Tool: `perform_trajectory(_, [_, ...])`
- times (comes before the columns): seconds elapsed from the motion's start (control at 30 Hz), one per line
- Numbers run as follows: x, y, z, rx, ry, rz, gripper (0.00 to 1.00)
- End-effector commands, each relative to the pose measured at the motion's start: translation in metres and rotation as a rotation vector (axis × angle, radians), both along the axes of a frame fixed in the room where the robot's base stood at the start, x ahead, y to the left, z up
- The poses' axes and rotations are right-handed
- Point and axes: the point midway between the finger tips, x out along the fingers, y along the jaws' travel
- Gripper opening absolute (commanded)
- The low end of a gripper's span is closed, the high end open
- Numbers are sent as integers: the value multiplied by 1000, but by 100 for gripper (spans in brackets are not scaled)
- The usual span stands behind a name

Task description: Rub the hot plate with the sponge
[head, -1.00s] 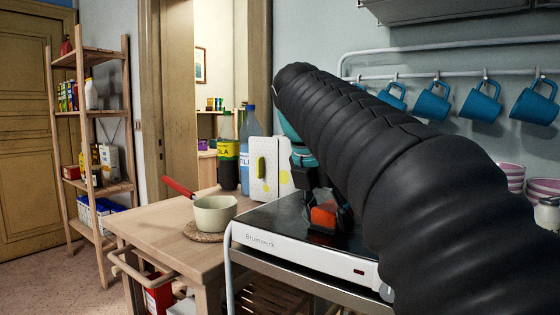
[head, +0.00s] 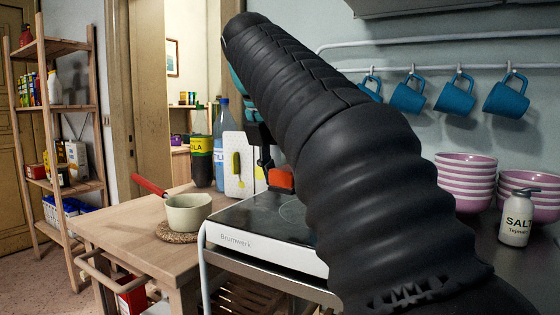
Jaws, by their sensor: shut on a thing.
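The hot plate (head: 250,222) is a black glass top in a white housing marked "Brumwerk", in the middle of the head view. My gripper (head: 268,170) is at the far part of the hot plate, partly hidden behind my black-sleeved arm. It is shut on an orange-red block, the sponge (head: 281,179). The sponge is low at the plate's far side; I cannot tell whether it touches the glass. The right part of the hot plate is hidden by my arm.
A pot (head: 188,213) with a red handle stands on a woven mat on the wooden table (head: 135,228). Bottles and a white board (head: 238,163) stand behind. Blue mugs (head: 455,96) hang from a rail.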

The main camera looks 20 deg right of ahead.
Motion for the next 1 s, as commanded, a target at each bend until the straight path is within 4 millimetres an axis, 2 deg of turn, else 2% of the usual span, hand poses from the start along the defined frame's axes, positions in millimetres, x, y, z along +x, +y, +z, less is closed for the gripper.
perform_trajectory(0.1, [1, 0, 12, 0, -2, 1, 15])
perform_trajectory(0.3, [0, 1, 23, 1, -1, 3, 15])
perform_trajectory(1.0, [0, 1, 23, 0, 0, 1, 15])
